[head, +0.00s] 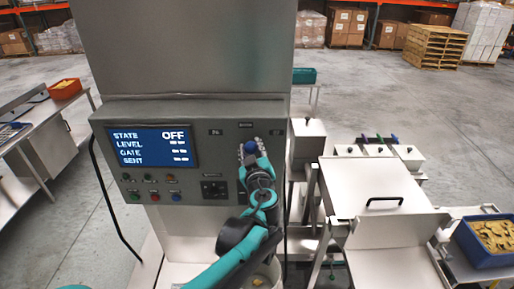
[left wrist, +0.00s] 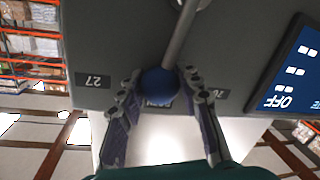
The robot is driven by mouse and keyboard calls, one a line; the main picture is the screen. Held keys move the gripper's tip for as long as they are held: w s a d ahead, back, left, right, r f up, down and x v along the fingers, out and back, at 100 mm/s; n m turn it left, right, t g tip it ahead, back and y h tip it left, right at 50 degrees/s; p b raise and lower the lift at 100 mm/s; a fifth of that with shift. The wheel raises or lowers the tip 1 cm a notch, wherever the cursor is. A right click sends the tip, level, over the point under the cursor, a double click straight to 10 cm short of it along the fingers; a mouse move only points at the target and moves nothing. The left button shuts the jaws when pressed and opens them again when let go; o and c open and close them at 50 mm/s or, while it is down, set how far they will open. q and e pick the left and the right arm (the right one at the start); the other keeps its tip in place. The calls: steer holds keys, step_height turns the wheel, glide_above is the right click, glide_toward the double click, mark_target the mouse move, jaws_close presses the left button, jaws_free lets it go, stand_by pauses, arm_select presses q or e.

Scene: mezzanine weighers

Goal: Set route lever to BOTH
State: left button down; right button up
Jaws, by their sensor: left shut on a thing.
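The route lever has a blue ball knob (head: 250,146) in front of the grey control panel (head: 205,110). My left gripper (head: 249,151) is on the knob, its fingers closed on either side. In the left wrist view, the blue knob (left wrist: 160,87) sits between the fingers of my left gripper (left wrist: 160,84), with the metal lever rod (left wrist: 181,35) running up from it. Upside-down labels lie on either side; the left one (left wrist: 92,80) reads 27. Small labels stand left, above and right of the knob in the head view. My right gripper is not in view.
The panel screen (head: 152,147) shows STATE OFF. Several coloured buttons (head: 153,179) and a dark socket plate (head: 214,190) lie below. A steel machine with a lid (head: 372,188) stands at right, beside a blue crate of yellowish pieces (head: 468,250). Steel tables stand at left.

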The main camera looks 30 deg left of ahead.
arm_select(q)
steer(key=shift+s+a+r+n, duration=0.1)
steer(key=shift+s+a+n, duration=0.3)
steer(key=shift+a+n, duration=0.35)
steer(key=c, duration=1)
jaws_free()
steer(key=shift+d, duration=0.1)
steer(key=v, duration=1.2)
steer(key=shift+s+r, duration=0.1)
